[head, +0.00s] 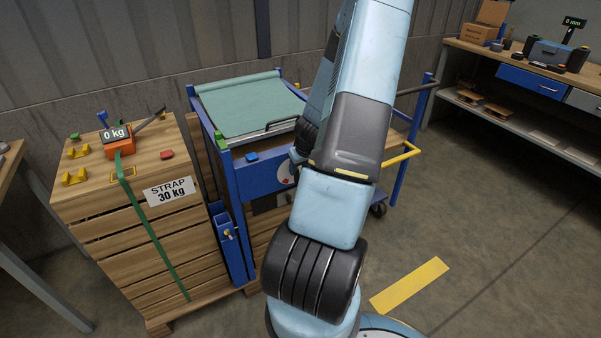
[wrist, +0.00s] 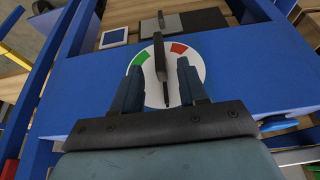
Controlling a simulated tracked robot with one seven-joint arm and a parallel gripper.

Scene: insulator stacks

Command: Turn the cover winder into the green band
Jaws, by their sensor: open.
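The cover winder (wrist: 158,58), a dark bar, stands in front of a white round dial (wrist: 198,62) on a blue panel in the wrist view. The dial has a green band (wrist: 140,60) at upper left and a red band (wrist: 178,48) at upper right. The bar's upper end lies between the two bands. My gripper (wrist: 157,70) is open, one finger on each side of the bar; whether either touches it I cannot tell. In the head view my arm hides most of the dial (head: 284,171), and the green cover (head: 245,103) lies on top of the blue cart.
A wooden crate stack (head: 125,235) with a green strap, a "STRAP 30 kg" sign (head: 171,191) and an orange tool (head: 117,142) reading 0 kg stands left of the cart. A yellow rail (head: 402,154) sticks out at right. The right floor is clear before a workbench (head: 530,75).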

